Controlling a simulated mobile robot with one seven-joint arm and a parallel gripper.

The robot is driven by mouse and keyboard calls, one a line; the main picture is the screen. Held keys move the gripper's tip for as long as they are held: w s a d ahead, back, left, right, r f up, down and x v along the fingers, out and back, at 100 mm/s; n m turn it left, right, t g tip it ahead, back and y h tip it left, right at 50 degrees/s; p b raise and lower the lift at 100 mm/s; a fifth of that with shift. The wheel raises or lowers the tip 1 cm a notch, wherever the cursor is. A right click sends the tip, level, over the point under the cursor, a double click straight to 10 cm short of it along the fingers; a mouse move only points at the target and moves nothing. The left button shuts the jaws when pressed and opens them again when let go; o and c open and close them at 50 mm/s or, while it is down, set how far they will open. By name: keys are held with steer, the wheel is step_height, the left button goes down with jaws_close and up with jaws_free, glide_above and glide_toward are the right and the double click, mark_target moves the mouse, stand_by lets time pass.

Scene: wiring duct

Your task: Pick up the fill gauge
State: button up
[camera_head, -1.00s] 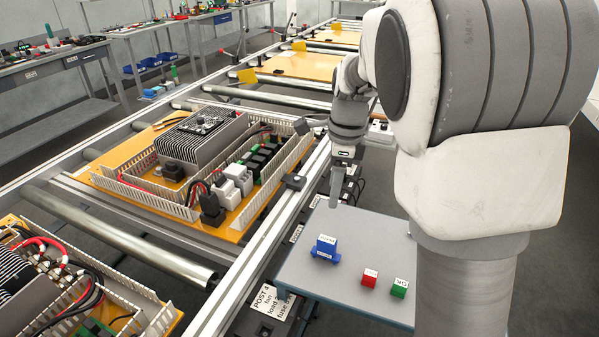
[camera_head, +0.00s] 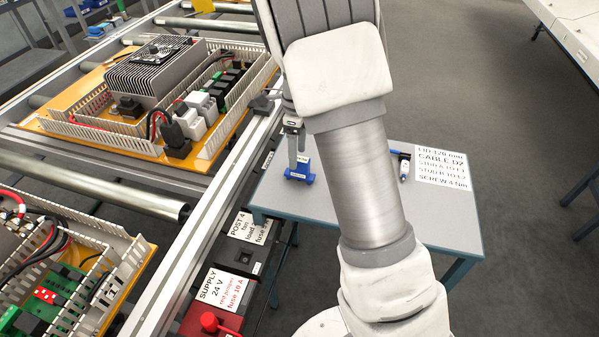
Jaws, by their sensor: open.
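A small blue block (camera_head: 299,174) with a white label stands upright on the small grey table; it may be the fill gauge, but its label is too small to read. My gripper (camera_head: 297,152) points down right at the top of the block. It is open, with its fingers at or just around the block's upper part; I cannot tell whether they touch it. My arm hides the middle of the table.
A wired panel (camera_head: 215,150) lies beyond, and a red supply box (camera_head: 222,322) stands near the front.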

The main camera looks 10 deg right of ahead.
mark_target(300, 169)
steer(key=f, duration=0.2)
steer(key=f+b, duration=0.1)
steer(key=f, duration=0.1)
steer(key=f+b, duration=0.1)
steer(key=f, duration=0.1)
steer(key=shift+s+d, duration=0.2)
steer(key=shift+s, duration=0.15)
steer(key=shift+r, duration=0.1)
jaws_close()
